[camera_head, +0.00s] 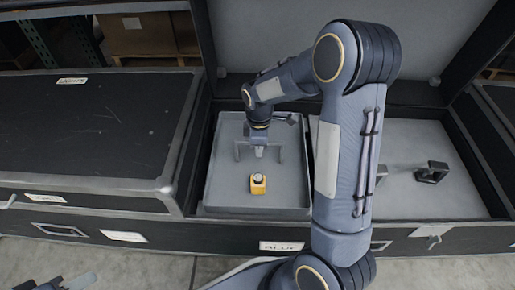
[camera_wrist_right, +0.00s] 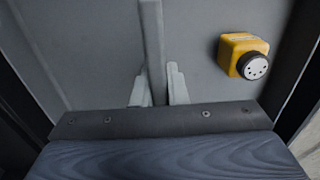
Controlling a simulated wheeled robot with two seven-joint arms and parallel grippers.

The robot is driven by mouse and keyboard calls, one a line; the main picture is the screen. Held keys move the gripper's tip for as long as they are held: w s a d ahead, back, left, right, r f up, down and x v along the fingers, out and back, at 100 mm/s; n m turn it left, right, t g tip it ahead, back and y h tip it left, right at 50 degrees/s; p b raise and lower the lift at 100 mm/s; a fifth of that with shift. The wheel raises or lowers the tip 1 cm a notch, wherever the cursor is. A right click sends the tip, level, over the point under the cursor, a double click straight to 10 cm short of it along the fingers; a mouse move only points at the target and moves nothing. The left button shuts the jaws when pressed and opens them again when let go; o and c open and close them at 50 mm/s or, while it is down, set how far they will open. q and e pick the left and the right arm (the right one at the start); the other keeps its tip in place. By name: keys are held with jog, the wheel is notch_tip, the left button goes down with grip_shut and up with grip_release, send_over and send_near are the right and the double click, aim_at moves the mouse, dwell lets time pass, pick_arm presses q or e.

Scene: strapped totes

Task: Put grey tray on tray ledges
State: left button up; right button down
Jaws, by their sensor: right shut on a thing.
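The grey tray (camera_head: 225,188) sits in the left part of an open black case. It has a raised handle (camera_head: 279,150) across its middle, and a yellow block with a round knob (camera_head: 258,186) lies in its near half. My right gripper (camera_head: 258,152) reaches down over the tray and is shut on the handle. In the right wrist view the handle bar (camera_wrist_right: 152,45) runs between the two fingers (camera_wrist_right: 160,90), and the yellow block (camera_wrist_right: 240,52) is at upper right. The ledges cannot be made out. Part of what looks like my left gripper (camera_head: 66,281) shows at the bottom left.
The right part of the case has a grey floor (camera_head: 410,190) with dark brackets (camera_head: 432,172), partly hidden by my right arm. A closed black case (camera_head: 90,130) stands at left. The open lid (camera_head: 270,35) rises behind. Case walls are close around the tray.

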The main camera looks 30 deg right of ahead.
jog(key=c, duration=1.5)
grip_release()
jog(key=shift+f, duration=0.1)
jog(key=shift+o, duration=0.2)
notch_tip(320, 180, up, 11)
jog(key=p, duration=0.4)
jog(key=shift+r+p, duration=0.2)
jog(key=shift+p, duration=0.1)
jog(key=s+a+r+m+t+y, duration=0.3)
jog(key=s+r+m, duration=0.5)
jog(key=s, duration=0.4)
jog(key=s+a+m+t, duration=0.2)
jog(key=s+a+m, duration=0.2)
jog(key=s, duration=0.6)
jog(key=shift+a+r+m+t+y, duration=0.2)
jog(key=shift+r+m+t+y, duration=0.15)
jog(key=shift+m, duration=0.35)
